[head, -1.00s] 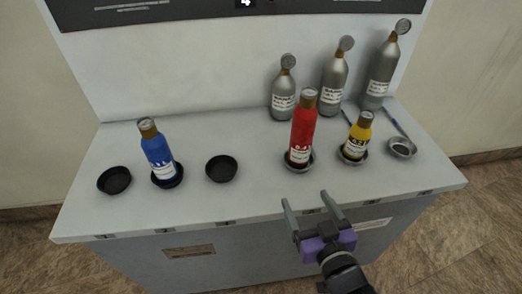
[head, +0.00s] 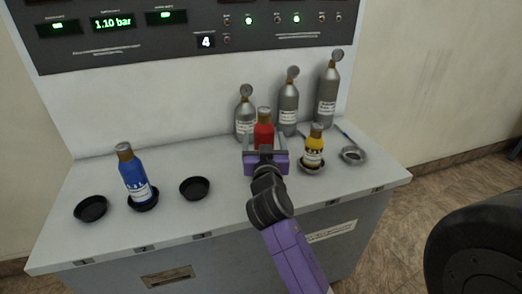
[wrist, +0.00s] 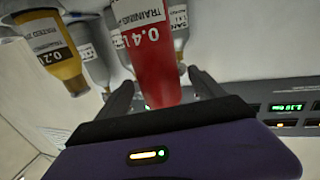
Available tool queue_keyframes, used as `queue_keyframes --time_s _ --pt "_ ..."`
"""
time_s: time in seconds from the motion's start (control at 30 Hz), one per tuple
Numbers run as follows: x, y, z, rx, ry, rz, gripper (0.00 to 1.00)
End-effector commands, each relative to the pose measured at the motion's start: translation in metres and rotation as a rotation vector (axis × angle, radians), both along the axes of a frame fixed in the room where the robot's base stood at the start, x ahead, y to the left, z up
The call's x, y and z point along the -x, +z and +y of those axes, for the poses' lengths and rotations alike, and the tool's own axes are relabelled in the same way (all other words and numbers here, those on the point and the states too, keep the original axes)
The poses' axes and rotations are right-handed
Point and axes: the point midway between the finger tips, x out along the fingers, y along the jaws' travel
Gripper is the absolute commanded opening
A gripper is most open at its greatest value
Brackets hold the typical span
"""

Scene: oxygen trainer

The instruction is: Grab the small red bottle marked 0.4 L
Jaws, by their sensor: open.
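The red bottle (head: 263,134) with a brown neck stands at the middle right of the counter, mostly hidden behind my gripper in the head view. In the wrist view the two dark fingers of my gripper (wrist: 160,92) are spread apart, one on each side of the bottle.
A yellow bottle (head: 314,147) stands close to the right in a dish. Grey cylinders (head: 288,108) stand behind. A blue bottle (head: 134,175) and empty black dishes (head: 194,188) are at the left.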

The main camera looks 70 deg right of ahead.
Motion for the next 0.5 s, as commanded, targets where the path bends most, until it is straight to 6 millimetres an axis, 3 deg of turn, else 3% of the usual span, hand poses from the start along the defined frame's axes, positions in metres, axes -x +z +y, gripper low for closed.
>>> queue_keyframes --time_s 0.3,0.5 --pt "-0.018 -0.001 -0.038 0.000 -0.001 0.001 0.78" --pt "-0.021 -0.002 -0.042 0.000 0.002 0.000 0.78"
